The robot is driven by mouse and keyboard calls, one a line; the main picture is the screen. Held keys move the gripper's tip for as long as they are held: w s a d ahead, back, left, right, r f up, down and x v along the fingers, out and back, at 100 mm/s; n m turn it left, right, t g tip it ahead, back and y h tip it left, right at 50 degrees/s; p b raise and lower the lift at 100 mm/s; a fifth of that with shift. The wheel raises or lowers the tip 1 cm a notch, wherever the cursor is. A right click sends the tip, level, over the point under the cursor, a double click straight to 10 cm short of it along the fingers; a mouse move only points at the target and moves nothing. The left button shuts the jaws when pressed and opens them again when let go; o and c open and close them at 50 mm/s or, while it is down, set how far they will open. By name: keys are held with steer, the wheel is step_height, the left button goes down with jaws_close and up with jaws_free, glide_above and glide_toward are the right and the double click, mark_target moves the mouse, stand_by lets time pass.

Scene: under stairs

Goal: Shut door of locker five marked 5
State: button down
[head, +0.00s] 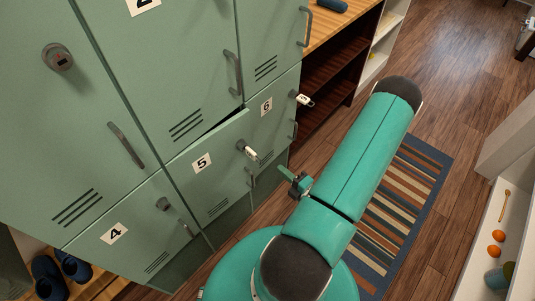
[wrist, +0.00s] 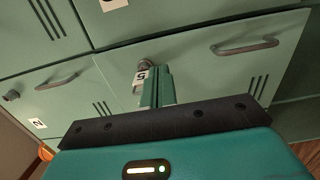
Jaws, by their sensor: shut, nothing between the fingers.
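The green door of locker five (head: 224,172), with its white label 5 (head: 202,162), is in the lower row in the head view. It stands slightly ajar, with a dark wedge of gap along its top edge that widens to the right. My gripper (head: 297,183) is to the right of this door, partly hidden by my arm.
A striped rug (head: 415,175) lies on the wooden floor. A white shelf (head: 485,255) with orange balls stands at the right.

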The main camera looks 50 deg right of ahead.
mark_target(251, 142)
steer(key=w, duration=1.3)
steer(key=shift+d, duration=0.45)
steer(key=shift+w, duration=0.2)
steer(key=shift+w+d+r+n+y, duration=0.1)
steer(key=shift+w+d+n+y, duration=0.05)
steer(key=shift+w+n+y, duration=0.85)
steer(key=shift+w+d+n+y, duration=0.1)
steer(key=shift+w+n+y, duration=0.55)
steer(key=shift+y, duration=0.65)
steer(key=shift+w, duration=0.25)
